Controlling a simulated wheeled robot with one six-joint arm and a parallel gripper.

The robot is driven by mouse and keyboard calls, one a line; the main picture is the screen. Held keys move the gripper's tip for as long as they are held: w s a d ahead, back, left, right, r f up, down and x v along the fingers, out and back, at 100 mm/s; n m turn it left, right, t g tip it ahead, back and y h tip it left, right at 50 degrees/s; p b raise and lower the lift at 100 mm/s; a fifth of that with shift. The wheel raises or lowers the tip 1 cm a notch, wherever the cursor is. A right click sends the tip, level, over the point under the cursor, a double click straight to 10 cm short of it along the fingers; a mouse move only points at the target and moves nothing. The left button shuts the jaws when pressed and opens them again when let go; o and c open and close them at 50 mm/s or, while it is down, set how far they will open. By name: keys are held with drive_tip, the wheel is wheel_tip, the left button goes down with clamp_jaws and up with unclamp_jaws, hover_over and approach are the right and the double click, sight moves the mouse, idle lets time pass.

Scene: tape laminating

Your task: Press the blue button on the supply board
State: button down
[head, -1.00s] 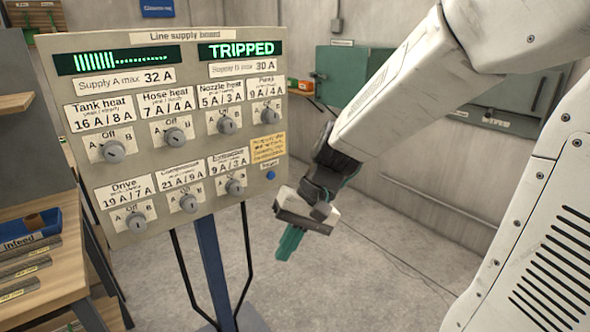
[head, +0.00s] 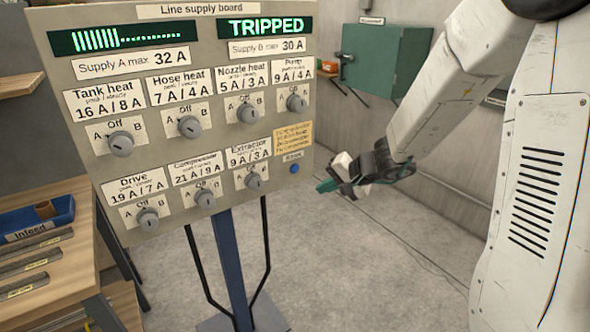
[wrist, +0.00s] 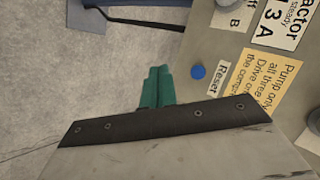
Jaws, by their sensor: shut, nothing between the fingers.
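The supply board (head: 235,146) is a beige panel on a blue post, with knobs, labels and two displays. The blue button (head: 294,168) is at its lower right, below a yellow note, beside a Reset label. In the wrist view the blue button (wrist: 198,72) shows just right of the fingers. My gripper (head: 322,187) has teal fingers, shut and empty, to the right of and slightly below the button in the head view, pointing left towards the board. The fingers (wrist: 156,84) also show in the wrist view, apart from the button. The depth of the gap is hard to tell.
The right display (head: 264,27) reads TRIPPED. The Extractor knob (head: 254,182) is left of the button. A wooden bench with a blue bin (head: 38,218) stands at the left. A green cabinet (head: 386,60) is on the back wall. Floor right of the post is clear.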

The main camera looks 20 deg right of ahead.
drive_tip(key=shift+w, duration=0.1)
approach(294, 173)
drive_tip(key=shift+w+a+f, duration=0.3)
drive_tip(key=shift+a+f, duration=0.15)
drive_tip(key=shift+f, duration=0.25)
drive_tip(key=shift+w+a+f, duration=0.3)
drive_tip(key=shift+a+f, duration=0.15)
drive_tip(key=shift+f, duration=0.25)
drive_tip(key=shift+w+a+f, duration=0.3)
drive_tip(key=shift+a+f, duration=0.1)
drive_tip(key=shift+f, duration=0.35)
drive_tip(key=shift+w, duration=0.1)
idle(0.5)
drive_tip(key=shift+w+a, duration=0.15)
drive_tip(key=shift+w, duration=0.25)
drive_tip(key=shift+w+a, duration=0.1)
drive_tip(key=shift+w, duration=0.3)
idle(0.6)
drive_tip(key=shift+s, duration=0.1)
drive_tip(key=shift+s+d, duration=0.25)
drive_tip(key=shift+s, duration=0.5)
drive_tip(key=shift+s+d, duration=0.25)
drive_tip(key=shift+s, duration=0.55)
drive_tip(key=shift+s+d, duration=0.25)
drive_tip(key=shift+s, duration=0.5)
drive_tip(key=shift+s+d, duration=0.3)
drive_tip(key=shift+s, duration=0.5)
